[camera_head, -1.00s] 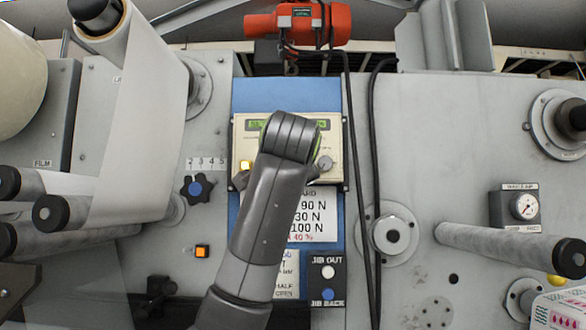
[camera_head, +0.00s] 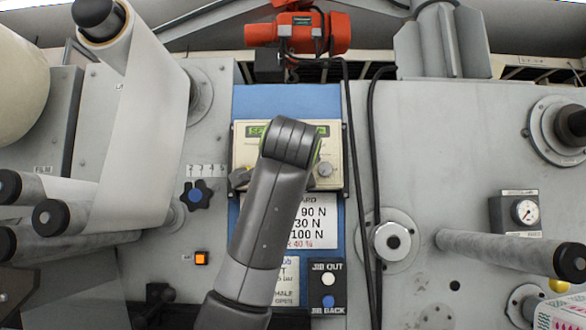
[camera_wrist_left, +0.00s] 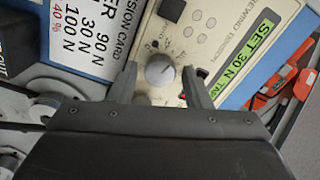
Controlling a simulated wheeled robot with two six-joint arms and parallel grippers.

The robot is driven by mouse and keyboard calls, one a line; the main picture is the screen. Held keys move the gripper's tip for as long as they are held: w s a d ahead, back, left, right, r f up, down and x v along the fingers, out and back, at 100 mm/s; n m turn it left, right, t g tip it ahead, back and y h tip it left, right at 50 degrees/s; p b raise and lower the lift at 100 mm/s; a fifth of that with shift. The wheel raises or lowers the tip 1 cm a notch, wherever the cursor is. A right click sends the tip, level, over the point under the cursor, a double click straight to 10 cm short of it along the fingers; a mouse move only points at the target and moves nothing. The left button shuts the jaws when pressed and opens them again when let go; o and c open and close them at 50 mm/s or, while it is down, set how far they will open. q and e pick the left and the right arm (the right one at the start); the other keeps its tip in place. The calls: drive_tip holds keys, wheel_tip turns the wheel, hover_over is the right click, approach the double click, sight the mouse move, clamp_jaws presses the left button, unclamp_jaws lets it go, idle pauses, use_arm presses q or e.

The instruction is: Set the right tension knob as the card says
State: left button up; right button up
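The control panel (camera_head: 336,132) is beige, on a blue backing. Its right knob (camera_head: 324,169) shows beside my left arm; it is the silver knob (camera_wrist_left: 160,70) in the left wrist view. My left gripper (camera_wrist_left: 158,78) is open, one finger on each side of that knob, with small gaps visible. In the head view my arm hides most of this gripper. A dark knob (camera_wrist_left: 172,9) shows farther up in the wrist view. The green display (camera_wrist_left: 250,53) reads "SET 30 N" and more. The tension card (camera_head: 318,222) shows 90 N, 30 N, 100 N and 40 %. My right gripper is out of view.
Black cables (camera_head: 371,200) hang right of the panel. A jib switch box (camera_head: 327,287) sits below the card. A blue-centred star knob (camera_head: 196,194) and an orange button (camera_head: 201,258) are on the left. A roller (camera_head: 495,247) juts out on the right.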

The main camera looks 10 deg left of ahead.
use_arm(q)
drive_tip(key=shift+o, duration=0.5)
drive_tip(key=s+d+b, duration=0.1)
drive_tip(key=s+b, duration=0.3)
drive_tip(key=s, duration=0.4)
drive_tip(key=s+d+b, duration=0.2)
drive_tip(key=s+b, duration=0.3)
drive_tip(key=s, duration=0.4)
drive_tip(key=shift+d, duration=0.25)
